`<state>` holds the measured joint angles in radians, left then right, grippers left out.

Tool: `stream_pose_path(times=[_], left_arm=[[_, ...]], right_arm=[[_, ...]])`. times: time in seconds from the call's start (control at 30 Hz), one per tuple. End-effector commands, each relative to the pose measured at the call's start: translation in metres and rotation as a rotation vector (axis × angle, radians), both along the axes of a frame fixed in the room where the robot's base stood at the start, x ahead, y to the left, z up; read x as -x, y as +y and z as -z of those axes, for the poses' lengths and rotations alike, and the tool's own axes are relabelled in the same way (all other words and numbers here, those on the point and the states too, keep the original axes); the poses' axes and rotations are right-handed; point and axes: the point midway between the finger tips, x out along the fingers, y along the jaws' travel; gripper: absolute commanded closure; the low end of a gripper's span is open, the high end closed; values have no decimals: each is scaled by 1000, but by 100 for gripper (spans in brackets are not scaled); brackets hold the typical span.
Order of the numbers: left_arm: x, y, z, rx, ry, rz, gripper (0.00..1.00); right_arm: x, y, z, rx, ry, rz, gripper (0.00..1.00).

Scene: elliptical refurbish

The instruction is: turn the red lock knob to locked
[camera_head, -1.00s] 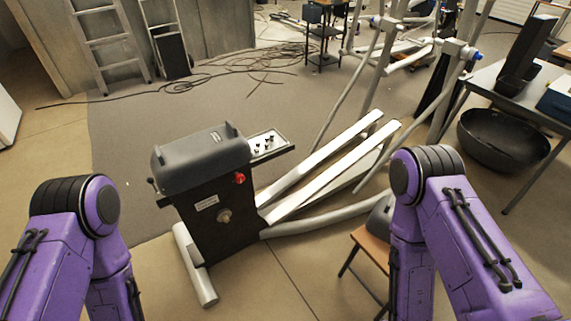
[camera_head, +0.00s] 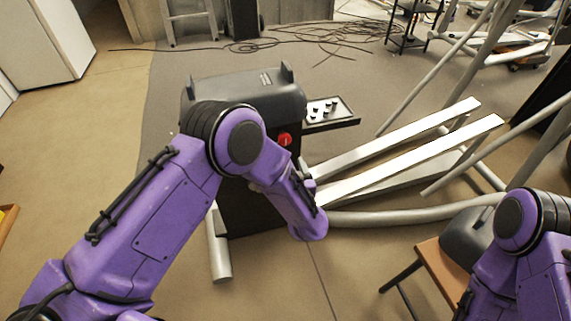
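The red lock knob (camera_head: 285,140) is on the dark front face of the elliptical machine's housing (camera_head: 245,97), near its upper right. It is small, and I cannot tell its exact setting. My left arm reaches across the front of the housing, with its elbow left of the knob and its forearm pointing down to the right, below the knob. The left gripper is not visible. Much of the housing's front face is hidden behind my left arm.
A small panel with black knobs (camera_head: 329,111) juts out right of the housing. White rails (camera_head: 410,155) run right from the machine. A wooden stool (camera_head: 447,275) stands at the lower right. Cables (camera_head: 310,35) lie on the floor behind. Floor at the left is clear.

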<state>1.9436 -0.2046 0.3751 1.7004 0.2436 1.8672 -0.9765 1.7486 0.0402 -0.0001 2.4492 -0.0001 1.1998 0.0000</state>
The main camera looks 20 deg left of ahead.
Motion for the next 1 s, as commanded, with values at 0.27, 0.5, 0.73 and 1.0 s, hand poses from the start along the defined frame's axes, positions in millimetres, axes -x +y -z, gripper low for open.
stream_pose_path(times=[0.27,0.5,0.73,1.0], left_arm=[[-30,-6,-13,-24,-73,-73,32],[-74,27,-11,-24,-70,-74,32],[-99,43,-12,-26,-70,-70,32],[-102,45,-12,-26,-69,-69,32]], right_arm=[[0,0,24,0,-1,0,53],[0,0,29,0,-1,0,53],[0,0,32,0,-1,0,53],[0,0,31,1,-1,0,53]])
